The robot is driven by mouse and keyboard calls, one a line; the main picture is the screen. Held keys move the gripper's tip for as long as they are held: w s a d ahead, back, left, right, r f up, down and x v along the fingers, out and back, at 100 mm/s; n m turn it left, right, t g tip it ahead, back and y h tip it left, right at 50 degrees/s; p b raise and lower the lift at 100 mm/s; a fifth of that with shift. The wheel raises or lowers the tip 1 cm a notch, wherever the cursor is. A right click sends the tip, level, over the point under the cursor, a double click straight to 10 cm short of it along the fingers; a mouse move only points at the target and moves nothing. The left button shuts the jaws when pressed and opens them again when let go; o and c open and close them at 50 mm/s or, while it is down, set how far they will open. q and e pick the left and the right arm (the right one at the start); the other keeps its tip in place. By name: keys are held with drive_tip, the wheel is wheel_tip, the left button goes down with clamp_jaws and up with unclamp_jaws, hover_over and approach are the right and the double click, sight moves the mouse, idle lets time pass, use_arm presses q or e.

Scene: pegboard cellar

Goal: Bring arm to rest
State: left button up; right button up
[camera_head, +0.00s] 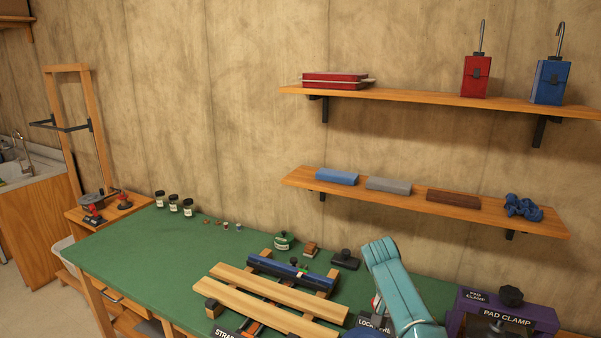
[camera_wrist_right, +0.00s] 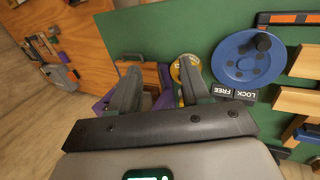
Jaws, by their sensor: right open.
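My right gripper (camera_wrist_right: 162,76) is open in the right wrist view, with its two dark fingers spread. I see nothing held between them. Beyond the fingers lie the green bench top (camera_wrist_right: 150,30), a purple block partly hidden behind them, and a round yellow item (camera_wrist_right: 186,72) close behind one finger. In the head view a teal arm link of mine (camera_head: 395,285) rises over the front right of the bench; its gripper is hidden or out of frame. My left gripper is in neither view.
A blue disc with a knob (camera_wrist_right: 246,58) sits near the gripper, beside a LOCK/FREE label (camera_wrist_right: 232,92). In the head view a purple pad clamp (camera_head: 510,316) stands right of the arm, and wooden rails (camera_head: 280,298) lie left. The bench's left part (camera_head: 150,255) is clear.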

drive_tip(key=a+f+n+y, duration=0.1)
drive_tip(key=f, duration=0.5)
drive_tip(key=s+a+f+n+y+b, duration=0.1)
drive_tip(key=a+f+n, duration=0.1)
drive_tip(key=f, duration=0.4)
drive_tip(key=a+f+n+t+y+b, duration=0.1)
drive_tip(key=f, duration=0.6)
drive_tip(key=shift+s+a+n, duration=0.15)
drive_tip(key=shift+s+n, duration=0.15)
drive_tip(key=shift+n, duration=0.1)
drive_tip(key=s+a+f+y+b, duration=0.2)
drive_tip(key=s+a+f+y, duration=0.15)
drive_tip(key=s+f, duration=0.35)
use_arm(q)
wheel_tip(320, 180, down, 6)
drive_tip(key=b, duration=0.2)
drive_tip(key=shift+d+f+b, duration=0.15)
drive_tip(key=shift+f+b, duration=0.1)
drive_tip(key=shift+b, duration=0.05)
use_arm(e)
drive_tip(key=s+a+f+y, duration=0.1)
drive_tip(key=s+a+f, duration=0.1)
drive_tip(key=s, duration=1)
drive_tip(key=s+a+f+m+t+y, duration=0.1)
drive_tip(key=s+a+f, duration=0.1)
drive_tip(key=s, duration=0.9)
drive_tip(key=shift+s+f+m+t, duration=0.3)
drive_tip(key=shift+s+f, duration=0.05)
drive_tip(key=shift+f, duration=0.55)
